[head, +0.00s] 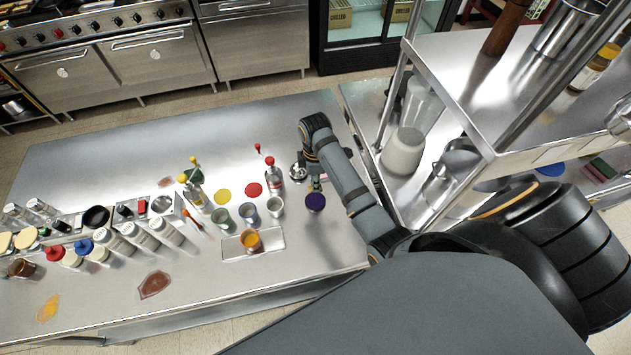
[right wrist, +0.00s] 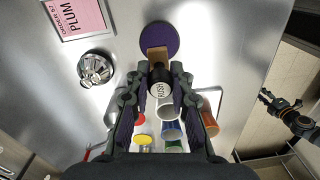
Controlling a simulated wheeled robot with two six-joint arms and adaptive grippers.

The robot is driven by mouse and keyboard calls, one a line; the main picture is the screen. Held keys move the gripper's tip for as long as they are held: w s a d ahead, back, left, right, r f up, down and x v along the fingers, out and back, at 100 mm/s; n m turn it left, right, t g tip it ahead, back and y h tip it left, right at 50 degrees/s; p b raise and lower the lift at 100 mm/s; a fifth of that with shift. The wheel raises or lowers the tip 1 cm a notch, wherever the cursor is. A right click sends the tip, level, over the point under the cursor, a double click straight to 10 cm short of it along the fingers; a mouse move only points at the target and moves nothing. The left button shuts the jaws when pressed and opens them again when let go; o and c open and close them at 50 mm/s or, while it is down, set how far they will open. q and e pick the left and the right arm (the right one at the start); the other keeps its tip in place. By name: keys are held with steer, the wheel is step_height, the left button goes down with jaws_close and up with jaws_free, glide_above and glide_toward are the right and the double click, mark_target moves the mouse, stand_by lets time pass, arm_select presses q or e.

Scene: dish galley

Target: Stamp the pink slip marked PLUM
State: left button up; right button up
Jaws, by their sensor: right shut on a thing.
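The pink slip marked PLUM (right wrist: 77,15) lies flat on the steel counter, at the top left of the right wrist view and partly cut off. In the head view only a pink sliver (head: 323,176) shows beside my right arm. My right gripper (right wrist: 158,92) is shut on a stamp (right wrist: 159,80) with a black handle, a label reading RUSH and a wooden block. It also shows in the head view (head: 316,186). The block overlaps the edge of a round purple pad (right wrist: 160,38), also in the head view (head: 315,203). I cannot tell whether they touch.
A shiny metal object (right wrist: 95,68) stands between slip and gripper, also in the head view (head: 298,172). Several cups (head: 275,207), red and yellow discs (head: 254,190) and bottles (head: 273,180) stand to the left. A steel shelf (head: 450,90) rises at right.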

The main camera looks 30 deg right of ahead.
steer(key=w+d, duration=0.9)
steer(key=w, duration=0.1)
steer(key=shift+d+f, duration=0.15)
steer(key=shift+w+f, duration=0.1)
steer(key=shift+f, duration=0.05)
step_height(320, 180, down, 6)
steer(key=b, duration=0.5)
steer(key=shift+b, duration=0.4)
steer(key=shift+f+b, duration=0.3)
steer(key=shift+f, duration=0.1)
steer(key=shift+f, duration=0.15)
stand_by(1.5)
